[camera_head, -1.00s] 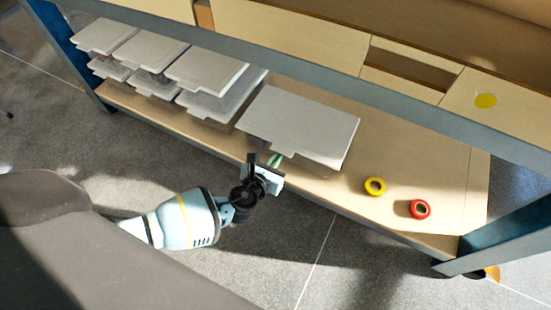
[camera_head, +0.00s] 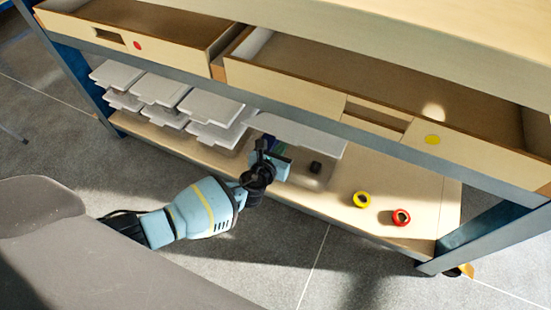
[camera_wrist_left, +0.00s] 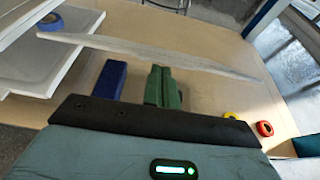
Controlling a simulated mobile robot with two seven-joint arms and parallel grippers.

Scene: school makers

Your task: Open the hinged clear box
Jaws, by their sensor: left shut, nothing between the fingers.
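The hinged clear box stands on the lower shelf right of the stacked boxes. Its pale lid (camera_head: 300,134) looks raised and tilted, and its clear body is hard to make out. A small black item (camera_head: 315,167) shows below the lid. In the left wrist view the lid (camera_wrist_left: 150,48) is a thin, nearly edge-on strip beyond the fingers. My left gripper (camera_head: 279,147) is at the box's front left, its fingers under the lid. In the left wrist view its green fingers (camera_wrist_left: 163,86) are together and empty, beside a blue block (camera_wrist_left: 110,80). Contact with the lid is unclear. My right gripper is not in view.
Stacked pale-lidded boxes (camera_head: 212,107) stand close on the left. A yellow roll (camera_head: 361,199) and a red roll (camera_head: 401,217) lie on the shelf (camera_head: 420,190) to the right. A blue beam and open drawers (camera_head: 290,85) are above. The floor in front is clear.

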